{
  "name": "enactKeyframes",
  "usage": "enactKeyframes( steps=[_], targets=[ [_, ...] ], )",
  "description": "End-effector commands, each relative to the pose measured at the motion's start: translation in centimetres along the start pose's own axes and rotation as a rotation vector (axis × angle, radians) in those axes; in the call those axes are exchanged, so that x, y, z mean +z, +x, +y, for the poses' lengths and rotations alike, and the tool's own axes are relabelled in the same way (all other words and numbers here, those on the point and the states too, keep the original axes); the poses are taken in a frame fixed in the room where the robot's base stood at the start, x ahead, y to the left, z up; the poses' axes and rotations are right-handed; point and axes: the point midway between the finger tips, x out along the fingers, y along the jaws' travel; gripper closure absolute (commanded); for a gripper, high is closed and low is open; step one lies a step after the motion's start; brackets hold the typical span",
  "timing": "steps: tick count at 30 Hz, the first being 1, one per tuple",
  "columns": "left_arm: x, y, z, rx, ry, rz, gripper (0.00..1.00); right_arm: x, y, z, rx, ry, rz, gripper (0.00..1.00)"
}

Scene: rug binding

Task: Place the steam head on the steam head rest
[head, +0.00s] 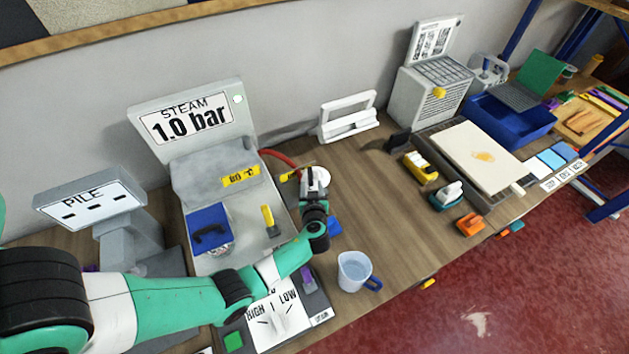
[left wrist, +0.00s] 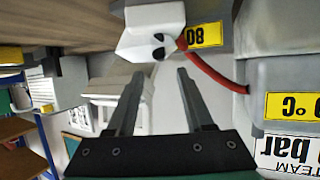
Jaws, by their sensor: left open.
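My left gripper (head: 312,178) is over the wood bench, just right of the steam unit (head: 215,165). In the left wrist view its two fingers (left wrist: 160,75) are spread with nothing between them. A white steam head (left wrist: 152,30) with dark openings lies just beyond the fingertips, apart from them as far as I can tell. A red hose (left wrist: 215,72) runs to it from the steam unit. It lies against a grey block with a yellow label (left wrist: 203,35), which may be its rest; the contact is unclear. In the head view my gripper mostly hides the steam head. My right gripper is out of view.
A white frame (head: 347,117) stands by the wall. A blue measuring jug (head: 354,270) is near the front edge. A grey heater box (head: 432,92), a pale board (head: 470,157) and small clamps are to the right. The bench middle is clear.

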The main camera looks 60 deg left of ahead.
Motion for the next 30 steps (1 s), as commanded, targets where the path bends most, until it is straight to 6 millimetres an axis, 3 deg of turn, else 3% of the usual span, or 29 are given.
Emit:
enactKeyframes(
  steps=[11,14,17,20,21,23,24,26,27,30],
  targets=[
    [-0.1,-0.1,0.1,0.003,-0.003,0.001,0.48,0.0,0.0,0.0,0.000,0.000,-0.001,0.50],
    [-2.2,-0.6,2.1,0.044,-0.027,0.010,0.48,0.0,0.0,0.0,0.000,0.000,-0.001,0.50],
    [-7.4,-2.6,6.6,0.159,-0.075,0.034,0.48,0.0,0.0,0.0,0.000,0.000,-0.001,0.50],
    [-15.5,-7.2,12.5,0.352,-0.132,0.089,0.48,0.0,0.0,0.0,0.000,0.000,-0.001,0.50],
    [-19.0,-9.8,14.6,0.442,-0.152,0.124,0.48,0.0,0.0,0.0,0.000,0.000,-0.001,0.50],
    [-24.2,-14.1,17.1,0.574,-0.173,0.189,0.48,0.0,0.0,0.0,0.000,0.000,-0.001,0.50],
    [-27.5,-17.3,18.2,0.663,-0.187,0.241,0.48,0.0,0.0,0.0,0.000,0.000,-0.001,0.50],
    [-32.4,-22.5,19.1,0.792,-0.203,0.332,0.48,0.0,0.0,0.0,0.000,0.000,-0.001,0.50],
    [-35.5,-26.1,19.2,0.875,-0.213,0.404,0.48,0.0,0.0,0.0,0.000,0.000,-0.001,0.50],
    [-42.0,-35.4,17.5,1.059,-0.237,0.608,0.48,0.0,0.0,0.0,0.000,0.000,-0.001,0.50]
  ],
)
